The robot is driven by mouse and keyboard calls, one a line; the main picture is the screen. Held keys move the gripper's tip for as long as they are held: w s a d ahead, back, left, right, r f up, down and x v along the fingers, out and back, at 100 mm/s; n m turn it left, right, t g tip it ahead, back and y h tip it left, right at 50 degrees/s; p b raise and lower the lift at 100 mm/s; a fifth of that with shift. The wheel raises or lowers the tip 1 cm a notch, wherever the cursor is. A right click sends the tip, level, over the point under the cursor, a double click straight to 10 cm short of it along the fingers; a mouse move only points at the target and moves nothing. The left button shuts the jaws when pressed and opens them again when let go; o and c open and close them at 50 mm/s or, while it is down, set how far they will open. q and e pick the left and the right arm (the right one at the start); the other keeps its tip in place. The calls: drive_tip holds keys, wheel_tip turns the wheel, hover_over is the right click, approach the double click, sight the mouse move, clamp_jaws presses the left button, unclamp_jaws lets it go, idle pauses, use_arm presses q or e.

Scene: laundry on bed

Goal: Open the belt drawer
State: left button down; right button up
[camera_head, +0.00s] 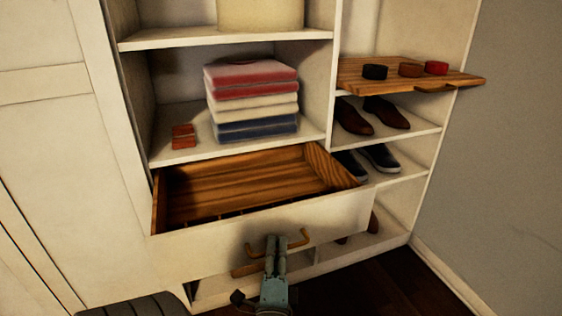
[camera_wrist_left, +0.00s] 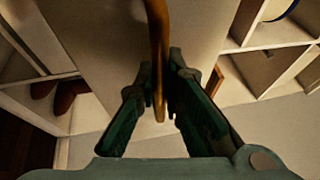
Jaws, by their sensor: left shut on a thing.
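The wide drawer (camera_head: 330,212) in the middle of the closet is pulled out. Its wooden inside (camera_head: 240,182) shows no contents. My left gripper (camera_head: 276,243) is shut on the tan handle (camera_head: 241,271) at the drawer's front. In the left wrist view the handle (camera_wrist_left: 157,35) runs between the two fingers of my gripper (camera_wrist_left: 161,85). Rolled belts, one black (camera_head: 375,72), one brown (camera_head: 411,70) and one red (camera_head: 436,68), lie on a pulled-out wooden tray (camera_head: 400,84) at the upper right. My right gripper is not in view.
A stack of folded clothes (camera_head: 252,100) and a small reddish-brown item (camera_head: 184,136) sit on the shelf above the drawer. Shoes (camera_head: 372,116) stand on shelves under the tray. A grey wall (camera_head: 505,150) bounds the right side. Dark floor (camera_head: 385,285) is clear at the lower right.

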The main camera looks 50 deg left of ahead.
use_arm(q)
drive_tip(key=shift+s, duration=0.1)
drive_tip(key=c, duration=1.7)
unclamp_jaws()
